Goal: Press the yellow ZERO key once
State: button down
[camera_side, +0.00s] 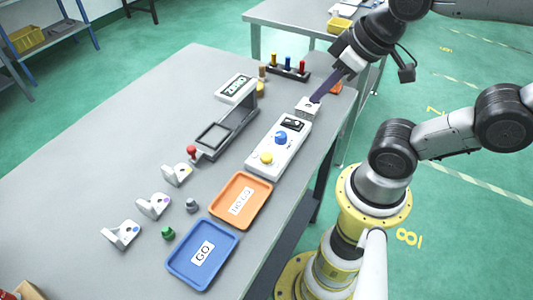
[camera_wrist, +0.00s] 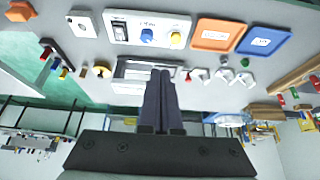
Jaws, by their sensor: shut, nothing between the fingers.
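The yellow ZERO key (camera_side: 266,158) is a round button at the near end of a white control box (camera_side: 259,170), beside a blue knob (camera_side: 281,138). In the wrist view the yellow key (camera_wrist: 177,39) shows at the right end of the white box (camera_wrist: 122,14), clear of my fingers. My gripper (camera_side: 315,99) has dark fingers close together and empty. In the side view the fingertips appear by a white block (camera_side: 304,111) beyond the box's far end, apart from the key. The fingers (camera_wrist: 160,72) also show in the wrist view. Their height above the table is unclear.
An orange NO GO tray (camera_side: 263,215) and a blue GO tray (camera_side: 232,244) lie nearer. A gauge stand (camera_side: 215,140) with a red knob stands left of the box. Several white castings (camera_side: 153,207) stand at left. A rack of coloured pins (camera_side: 288,68) stands behind.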

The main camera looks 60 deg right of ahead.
jog(key=w+d+m+h, duration=0.1)
jog(key=d+m+h, duration=0.1)
jog(key=d+m, duration=0.15)
jog(key=n+t, duration=0.3)
jog(key=n, duration=0.6)
send_over(271, 158)
notch_tip(271, 158, down, 7)
jog(key=shift+r+h, duration=0.2)
jog(key=shift+h, duration=0.2)
jog(key=shift+w, duration=0.1)
jog(key=shift+f, duration=4.4)
